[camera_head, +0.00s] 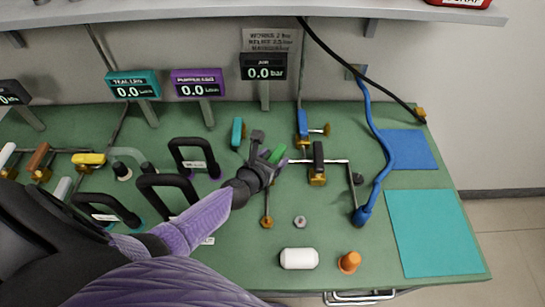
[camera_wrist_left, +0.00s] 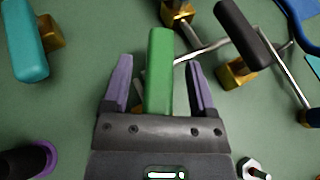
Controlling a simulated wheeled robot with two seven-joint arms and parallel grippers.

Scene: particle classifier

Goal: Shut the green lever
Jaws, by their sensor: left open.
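The green lever (camera_wrist_left: 159,75) stands between the two purple fingers of my left gripper (camera_wrist_left: 160,85) in the left wrist view. The fingers are open, with a gap on each side of the lever. In the head view the green lever (camera_head: 277,154) shows just past my left gripper (camera_head: 272,160), which partly hides it. The valve body under the lever is mostly hidden by the gripper. My right gripper is not in view.
A teal lever (camera_head: 237,132) is left of the gripper, a black lever (camera_head: 318,157) right, and a blue lever (camera_head: 302,124) behind. A white capsule (camera_head: 299,259) and an orange cone (camera_head: 349,262) stand near the front. Teal (camera_head: 434,232) and blue (camera_head: 409,149) mats lie clear at right.

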